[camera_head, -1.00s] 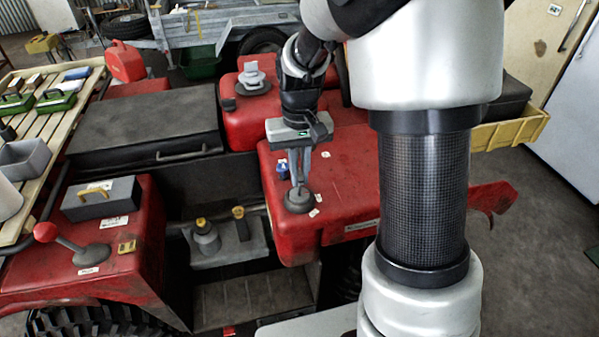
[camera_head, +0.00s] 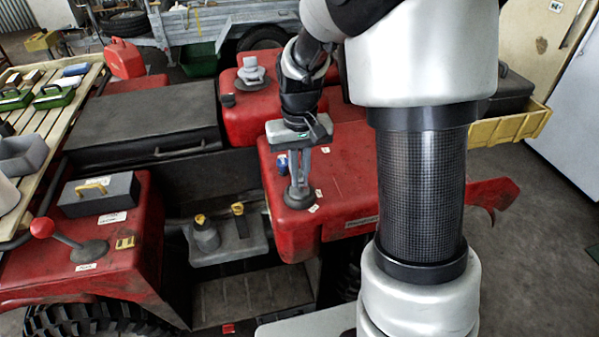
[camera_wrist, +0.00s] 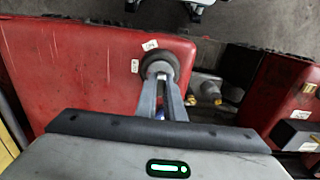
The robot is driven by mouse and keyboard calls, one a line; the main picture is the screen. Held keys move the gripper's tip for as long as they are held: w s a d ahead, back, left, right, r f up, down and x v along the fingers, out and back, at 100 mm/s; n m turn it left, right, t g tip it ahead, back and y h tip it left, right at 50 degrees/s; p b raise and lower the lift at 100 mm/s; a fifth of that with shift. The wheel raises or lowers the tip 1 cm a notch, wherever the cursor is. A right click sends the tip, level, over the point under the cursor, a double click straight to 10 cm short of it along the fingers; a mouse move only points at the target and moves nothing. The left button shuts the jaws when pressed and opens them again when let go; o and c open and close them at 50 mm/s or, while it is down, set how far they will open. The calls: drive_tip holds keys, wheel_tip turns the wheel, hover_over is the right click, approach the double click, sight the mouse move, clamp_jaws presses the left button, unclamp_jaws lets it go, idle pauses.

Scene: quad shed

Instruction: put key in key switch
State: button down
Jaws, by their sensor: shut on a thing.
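My gripper (camera_head: 300,189) points down at the red body panel right of the centre of the head view. In the wrist view my gripper (camera_wrist: 161,78) reaches the same round fitting (camera_wrist: 158,58).
The red panel (camera_head: 345,190) carries small white labels. A lever with a red knob (camera_head: 42,228) and a grey box (camera_head: 105,194) are on the left fender. A red tank with a grey cap (camera_head: 252,70) stands behind my gripper. The footwell lies left of the panel.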

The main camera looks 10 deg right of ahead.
drive_tip(key=shift+f+b, duration=0.45)
drive_tip(key=shift+f, duration=0.4)
drive_tip(key=c, duration=1.8)
unclamp_jaws()
